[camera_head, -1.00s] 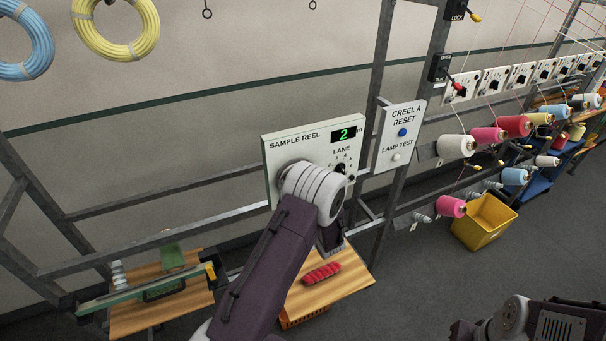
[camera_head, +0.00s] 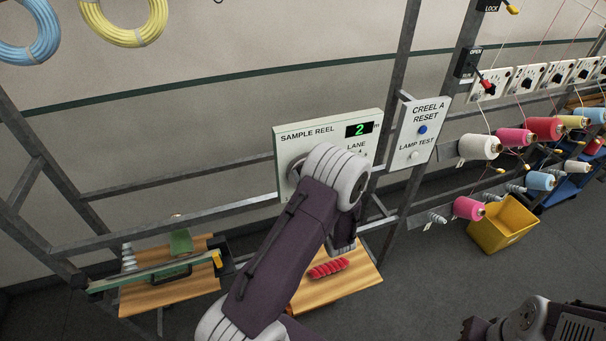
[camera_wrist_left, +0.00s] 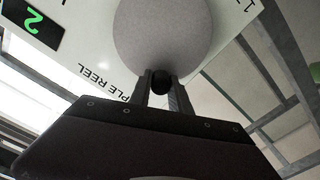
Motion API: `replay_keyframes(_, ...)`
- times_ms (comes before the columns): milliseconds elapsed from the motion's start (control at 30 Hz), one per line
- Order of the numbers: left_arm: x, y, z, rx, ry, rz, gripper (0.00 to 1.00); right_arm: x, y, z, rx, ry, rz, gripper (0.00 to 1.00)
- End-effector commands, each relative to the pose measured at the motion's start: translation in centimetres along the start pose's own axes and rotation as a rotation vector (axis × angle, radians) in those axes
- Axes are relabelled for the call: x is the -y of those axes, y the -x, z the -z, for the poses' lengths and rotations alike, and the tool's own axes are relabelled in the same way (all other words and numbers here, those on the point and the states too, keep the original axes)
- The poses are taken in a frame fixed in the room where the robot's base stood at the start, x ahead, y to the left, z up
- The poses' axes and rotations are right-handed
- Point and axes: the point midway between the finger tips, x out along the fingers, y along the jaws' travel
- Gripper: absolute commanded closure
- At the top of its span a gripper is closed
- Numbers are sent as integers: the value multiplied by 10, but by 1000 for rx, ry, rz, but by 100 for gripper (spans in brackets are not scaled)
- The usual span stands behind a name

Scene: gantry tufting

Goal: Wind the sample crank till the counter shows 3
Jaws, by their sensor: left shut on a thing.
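The white sample reel panel (camera_head: 290,140) hangs on the grey frame, and its counter (camera_head: 360,130) shows a green 2. The counter also shows upside down in the left wrist view (camera_wrist_left: 30,20). In that view my left gripper (camera_wrist_left: 161,92) is shut on the black crank handle (camera_wrist_left: 161,80), in front of a round pale grey crank disc (camera_wrist_left: 165,35). In the head view my left wrist covers most of the crank and the lower panel, and hides the fingertips.
The Creel A reset panel (camera_head: 416,132), with a blue and a white button, is just right of the reel panel. A wooden shelf (camera_head: 350,285) with a red yarn bundle (camera_head: 328,268) lies below. Yarn cones and a yellow bin (camera_head: 502,226) stand farther right.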

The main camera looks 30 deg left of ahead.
Motion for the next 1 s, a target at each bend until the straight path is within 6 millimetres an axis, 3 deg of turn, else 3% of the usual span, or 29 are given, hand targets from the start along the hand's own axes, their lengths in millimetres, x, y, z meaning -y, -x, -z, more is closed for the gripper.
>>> replay_keyframes(33, 2, 1, -4, 10, -5, 2, 71, 0, 0, 0, 0, 0, 0, 68)
replay_keyframes(100, 1, 1, -3, 9, -4, 2, 55, 0, 0, 0, 0, 0, 0, 68)
replay_keyframes(433, 1, 4, -3, 4, -1, 0, 55, 0, -4, 0, 0, 0, 0, 68)
replay_keyframes(800, 0, 76, -7, 7, -1, -4, 55, -1, -42, -4, 0, 0, 0, 68)
replay_keyframes(1000, 0, 91, -3, 6, -3, 1, 55, -1, -45, -5, 0, 0, 0, 68)
